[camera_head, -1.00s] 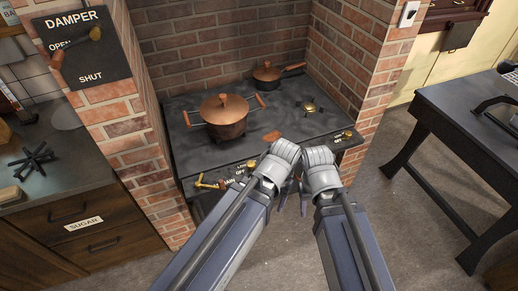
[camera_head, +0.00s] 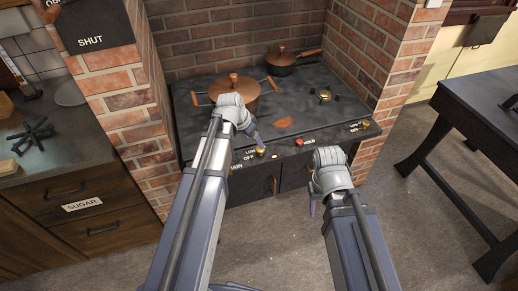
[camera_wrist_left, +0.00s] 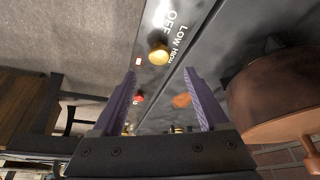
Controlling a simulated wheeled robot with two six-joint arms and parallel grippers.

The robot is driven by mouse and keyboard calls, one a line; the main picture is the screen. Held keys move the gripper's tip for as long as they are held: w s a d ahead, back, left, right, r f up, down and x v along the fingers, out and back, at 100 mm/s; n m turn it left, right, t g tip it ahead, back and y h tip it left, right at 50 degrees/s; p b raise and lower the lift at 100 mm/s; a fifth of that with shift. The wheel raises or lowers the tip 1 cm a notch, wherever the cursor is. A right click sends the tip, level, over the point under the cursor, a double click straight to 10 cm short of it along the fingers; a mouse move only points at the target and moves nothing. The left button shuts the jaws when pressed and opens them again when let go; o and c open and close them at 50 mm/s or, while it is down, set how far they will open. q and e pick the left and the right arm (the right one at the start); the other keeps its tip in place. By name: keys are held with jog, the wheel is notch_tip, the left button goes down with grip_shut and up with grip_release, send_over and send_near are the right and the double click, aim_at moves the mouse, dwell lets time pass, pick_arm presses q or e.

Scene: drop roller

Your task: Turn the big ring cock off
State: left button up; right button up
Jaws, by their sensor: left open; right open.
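A brass knob (camera_head: 261,152) with OFF and LOW markings sits on the front strip of the black stove (camera_head: 290,150); which ring it serves is not readable. It also shows in the left wrist view (camera_wrist_left: 158,53), just ahead of and between the open purple fingers of my left gripper (camera_wrist_left: 160,77), apart from them. In the head view my left gripper (camera_head: 256,136) is just above this knob, pointing down at the stove front. A second brass knob (camera_head: 365,125) is at the right end of the strip. My right gripper (camera_head: 313,204) is open and empty before the stove front.
A copper pot (camera_head: 240,92) stands on the stove's left, partly behind my left wrist, and a smaller pan (camera_head: 281,64) at the back. A red button (camera_head: 299,142) is on the strip. Brick walls flank the stove. A dark table (camera_head: 475,105) stands at right.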

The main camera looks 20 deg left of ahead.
aim_at(259, 150)
pick_arm(q)
jog(key=b+x, duration=0.6)
jog(key=x, duration=0.1)
jog(key=shift+f+b, duration=0.35)
jog(key=shift+c, duration=0.2)
grip_shut()
